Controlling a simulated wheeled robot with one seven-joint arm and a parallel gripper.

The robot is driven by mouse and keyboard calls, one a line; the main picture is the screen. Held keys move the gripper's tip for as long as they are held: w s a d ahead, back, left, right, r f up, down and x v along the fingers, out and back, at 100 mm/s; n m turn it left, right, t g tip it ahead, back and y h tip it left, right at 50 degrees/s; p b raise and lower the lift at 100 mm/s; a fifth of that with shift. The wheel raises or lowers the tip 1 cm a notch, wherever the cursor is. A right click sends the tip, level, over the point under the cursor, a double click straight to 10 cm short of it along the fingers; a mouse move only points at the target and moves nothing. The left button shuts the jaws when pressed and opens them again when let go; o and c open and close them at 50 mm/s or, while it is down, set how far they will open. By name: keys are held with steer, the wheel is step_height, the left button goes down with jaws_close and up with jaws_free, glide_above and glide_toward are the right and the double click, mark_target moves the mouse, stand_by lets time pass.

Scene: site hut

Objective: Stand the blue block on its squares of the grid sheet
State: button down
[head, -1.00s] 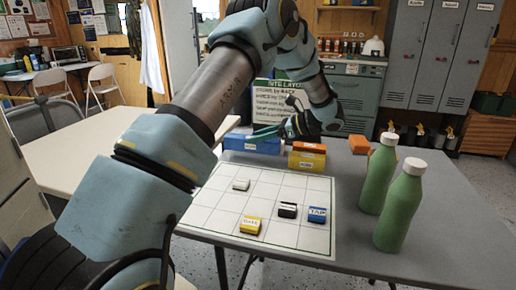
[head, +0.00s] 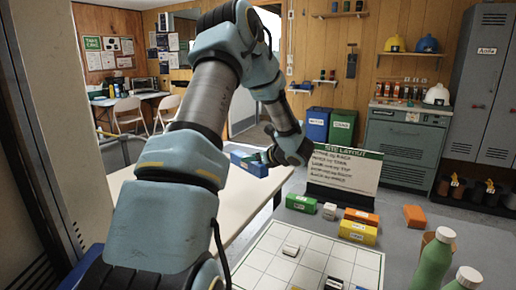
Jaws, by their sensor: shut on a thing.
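The blue block (head: 254,168) is in my gripper (head: 267,157), which is shut on it. The fingertips are small and partly hidden by the arm. The white grid sheet (head: 310,252) lies on the grey table, nearer and to the right of the held block. A yellow piece and a small blue piece (head: 358,288) are cut off at the lower edge.
Behind the sheet stand a green block (head: 301,203), a white block (head: 329,211), orange and yellow blocks (head: 357,232) and the SITE LAYOUT sign (head: 345,175). Another orange block (head: 415,216) is farther right. Green bottles (head: 434,262) stand at the right. The pale table (head: 252,203) is clear.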

steer(key=s+a+m+t+h+p, duration=0.2)
steer(key=a+m+h+p, duration=0.2)
steer(key=a+p, duration=0.4)
steer(key=s+f+m+t+h+p, duration=0.1)
steer(key=s+m+h+p, duration=0.3)
steer(key=s+p, duration=0.4)
steer(key=shift+h, duration=0.3)
steer(key=f+b, duration=0.1)
steer(key=b, duration=0.1)
steer(key=s+f+b, duration=0.1)
steer(key=f+b, duration=0.3)
steer(key=shift+s+a+f, duration=0.1)
steer(key=shift+s+f, duration=0.15)
steer(key=shift+s, duration=0.1)
steer(key=shift+s, duration=0.1)
